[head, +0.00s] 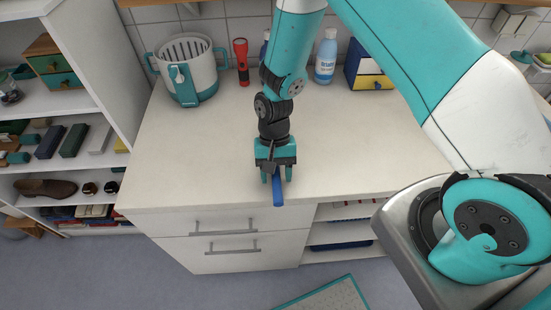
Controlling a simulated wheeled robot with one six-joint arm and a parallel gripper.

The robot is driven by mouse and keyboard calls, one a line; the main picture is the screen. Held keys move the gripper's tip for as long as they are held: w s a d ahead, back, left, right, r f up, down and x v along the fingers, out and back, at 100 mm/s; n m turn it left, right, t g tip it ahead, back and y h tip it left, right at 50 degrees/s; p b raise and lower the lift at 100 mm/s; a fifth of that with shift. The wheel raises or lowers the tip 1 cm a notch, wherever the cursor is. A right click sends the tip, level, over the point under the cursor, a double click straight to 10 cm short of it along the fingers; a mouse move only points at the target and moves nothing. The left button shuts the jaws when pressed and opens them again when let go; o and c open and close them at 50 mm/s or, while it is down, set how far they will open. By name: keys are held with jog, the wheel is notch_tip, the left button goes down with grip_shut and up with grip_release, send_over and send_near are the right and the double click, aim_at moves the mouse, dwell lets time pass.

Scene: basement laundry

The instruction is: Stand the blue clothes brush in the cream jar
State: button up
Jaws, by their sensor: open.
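The blue clothes brush (278,190) is at the front edge of the white counter, with its near end at or just over the edge. Its far part is hidden under my gripper. My gripper (276,178) points down over the brush, its fingers open on either side of it. I cannot tell whether either finger touches the brush. I see no plain cream jar; a cream and teal slotted pail (200,77) with side handles stands at the counter's back left.
A red torch (241,62), a blue-white bottle (326,57) and a blue box with a yellow drawer (369,75) stand along the back of the counter (190,150). Its middle is clear. Shelves with shoes and boxes (73,141) stand at left.

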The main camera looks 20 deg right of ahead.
jog(key=b+v, duration=0.3)
jog(key=v, duration=0.8)
jog(key=s+a+r+n+t+y, duration=0.2)
jog(key=s+r+n+t, duration=0.2)
jog(key=s+r+n, duration=0.6)
jog(key=s+r, duration=0.8)
jog(key=r, duration=0.1)
jog(key=shift+a+r+n+y, duration=0.15)
jog(key=shift+r+n+y, duration=0.25)
jog(key=shift+w, duration=0.1)
